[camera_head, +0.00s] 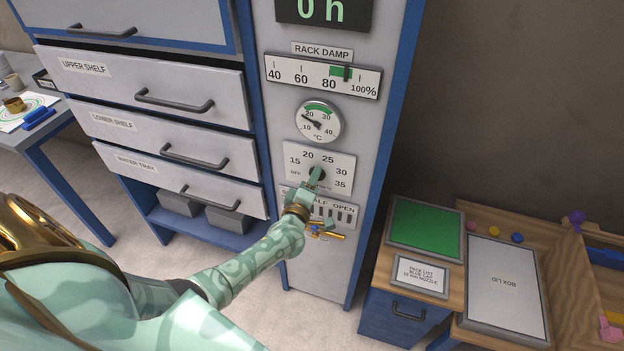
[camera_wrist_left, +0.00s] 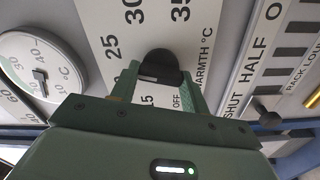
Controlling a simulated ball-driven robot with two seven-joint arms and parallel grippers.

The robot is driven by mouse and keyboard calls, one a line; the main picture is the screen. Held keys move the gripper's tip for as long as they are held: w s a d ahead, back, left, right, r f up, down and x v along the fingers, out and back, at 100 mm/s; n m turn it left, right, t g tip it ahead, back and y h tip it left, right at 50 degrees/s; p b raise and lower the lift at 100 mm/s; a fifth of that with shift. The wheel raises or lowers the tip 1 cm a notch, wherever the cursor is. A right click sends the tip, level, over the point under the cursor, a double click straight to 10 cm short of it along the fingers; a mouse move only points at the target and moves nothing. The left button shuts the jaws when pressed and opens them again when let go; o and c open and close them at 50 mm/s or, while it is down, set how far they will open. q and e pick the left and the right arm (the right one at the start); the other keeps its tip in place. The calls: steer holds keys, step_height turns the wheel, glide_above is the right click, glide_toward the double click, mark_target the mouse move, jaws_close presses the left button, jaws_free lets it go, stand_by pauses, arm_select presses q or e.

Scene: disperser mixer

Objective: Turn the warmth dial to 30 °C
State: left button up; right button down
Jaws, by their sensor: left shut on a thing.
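The warmth dial is a dark round knob (camera_head: 317,172) on a white plate (camera_head: 343,161) marked OFF, 15, 20, 25, 30 and 35, on the grey cabinet column. My left gripper (camera_head: 313,181) is at the plate and shut on this knob. In the left wrist view the black knob (camera_wrist_left: 161,65) sits between the two green fingers of the gripper (camera_wrist_left: 160,80). The fingers cover part of the lower numbers there. A small pale mark shows on the knob, but I cannot tell which number it points at. My right gripper is out of view.
Above the dial is a round temperature gauge (camera_head: 319,121) and a rack damp slider scale (camera_head: 323,76). Just below are a shut-half-open scale (camera_head: 338,213) and an orange-yellow lever (camera_head: 327,235). Labelled drawers (camera_head: 160,90) stand left; a wooden bench with a green panel (camera_head: 425,228) stands right.

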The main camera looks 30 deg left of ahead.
arm_select(q)
steer(key=shift+d+f+m+p, duration=0.1)
steer(key=shift+m+p, duration=0.95)
steer(key=shift+m, duration=4.05)
steer(key=o, duration=1)
steer(key=p+v, duration=0.2)
steer(key=v, duration=1.4)
steer(key=shift+s+p, duration=0.2)
steer(key=shift+p, duration=0.2)
